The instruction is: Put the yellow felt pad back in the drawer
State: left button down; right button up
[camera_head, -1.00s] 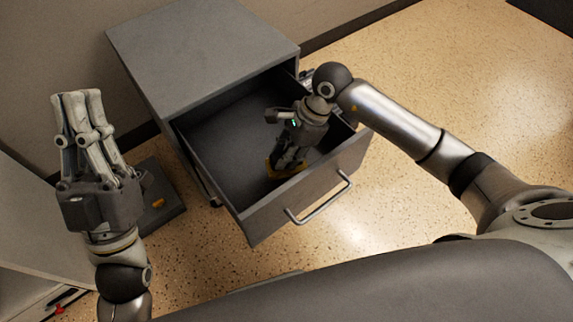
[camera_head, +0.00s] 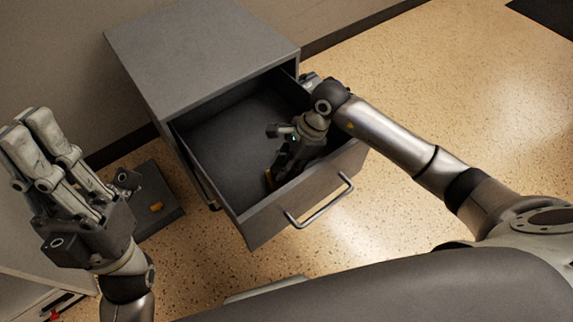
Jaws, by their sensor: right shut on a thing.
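The drawer (camera_head: 325,172) of a grey cabinet (camera_head: 200,45) is pulled out and open at the top, with a metal bar handle (camera_head: 322,204) on its front. My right gripper (camera_head: 274,172) reaches down inside it, near the front wall, fingers pointing down. It is shut on the yellow felt pad (camera_head: 268,178). Only a small yellow edge of the pad shows beside the fingers; I cannot tell whether it touches the drawer floor. My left gripper (camera_head: 77,160) is open and empty, raised left of the cabinet with its fingers apart.
A dark flat box (camera_head: 172,213) with a small orange part stands on the floor between my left gripper and the cabinet. The drawer's back and left floor (camera_head: 225,140) looks empty. The speckled floor (camera_head: 460,90) to the right is clear.

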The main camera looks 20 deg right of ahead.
jog(key=shift+f, duration=0.15)
jog(key=o, duration=1)
